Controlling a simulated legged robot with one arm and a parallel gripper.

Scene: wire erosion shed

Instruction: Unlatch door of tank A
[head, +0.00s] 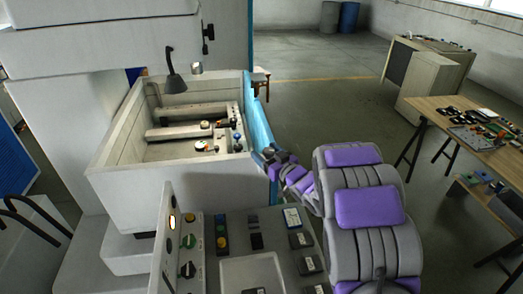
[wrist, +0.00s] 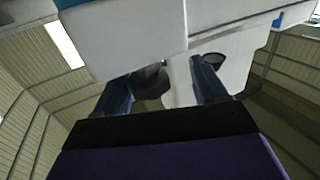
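The open-topped white tank (head: 120,150) stands left of centre in the head view. I cannot read a letter on it. A blue panel (head: 259,112), which looks like its door, runs along its right side. My gripper (head: 264,157) is at the tank's near right corner, beside the blue panel. In the wrist view its two blue fingers (wrist: 162,80) stand apart, below a white surface (wrist: 120,35). A dark rounded part (wrist: 150,80) shows between the fingers; I cannot tell whether it is the latch or whether they touch it. No latch is clear in the head view.
A control panel (head: 213,225) with knobs and buttons stands in front of the tank. A dark lamp (head: 174,82) rises over the tank's back. A wooden table (head: 440,112) with tools and a grey cabinet (head: 425,75) stand at right. The floor (head: 320,105) between is clear.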

